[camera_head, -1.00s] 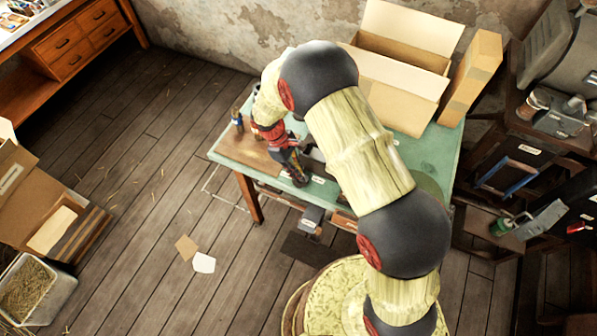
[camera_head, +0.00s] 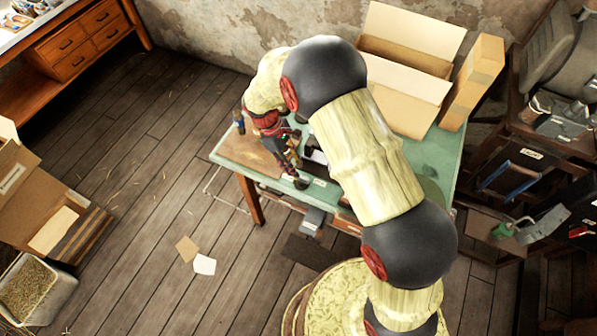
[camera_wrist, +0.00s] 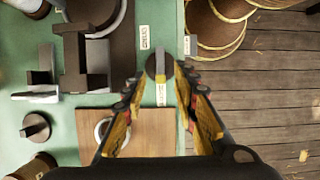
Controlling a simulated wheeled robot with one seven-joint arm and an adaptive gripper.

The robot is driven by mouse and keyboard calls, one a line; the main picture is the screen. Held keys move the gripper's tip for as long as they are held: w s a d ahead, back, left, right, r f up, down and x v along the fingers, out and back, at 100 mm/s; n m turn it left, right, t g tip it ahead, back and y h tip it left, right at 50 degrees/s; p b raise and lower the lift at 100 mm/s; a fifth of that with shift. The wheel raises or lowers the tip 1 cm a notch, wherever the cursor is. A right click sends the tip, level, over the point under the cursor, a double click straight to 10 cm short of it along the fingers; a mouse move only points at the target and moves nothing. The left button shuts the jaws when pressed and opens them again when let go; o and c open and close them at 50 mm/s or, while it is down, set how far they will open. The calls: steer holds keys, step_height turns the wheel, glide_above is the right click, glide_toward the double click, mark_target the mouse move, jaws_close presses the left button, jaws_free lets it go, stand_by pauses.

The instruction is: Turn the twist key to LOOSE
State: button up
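A round dark knob with a raised grey bar (camera_wrist: 157,63), which looks like the twist key, sits near the edge of the green table. In the wrist view its bar runs up and down the picture, with a yellow mark at its lower end. Small white labels (camera_wrist: 145,37) lie beside and below it; I cannot read them. My gripper (camera_wrist: 160,82) is open, its two yellow-padded fingers apart on either side just below the knob, with nothing between them gripped. In the head view my gripper (camera_head: 294,170) is low over the table's front edge, next to the dark knob (camera_head: 302,183).
A second dark knob (camera_wrist: 35,127) and a dark metal press frame (camera_wrist: 85,60) stand to the left in the wrist view. A brown wooden board (camera_wrist: 150,140) lies under my gripper. Open cardboard boxes (camera_head: 402,85) stand at the back of the green table (camera_head: 440,150).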

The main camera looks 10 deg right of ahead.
steer(key=v, duration=0.6)
stand_by(0.5)
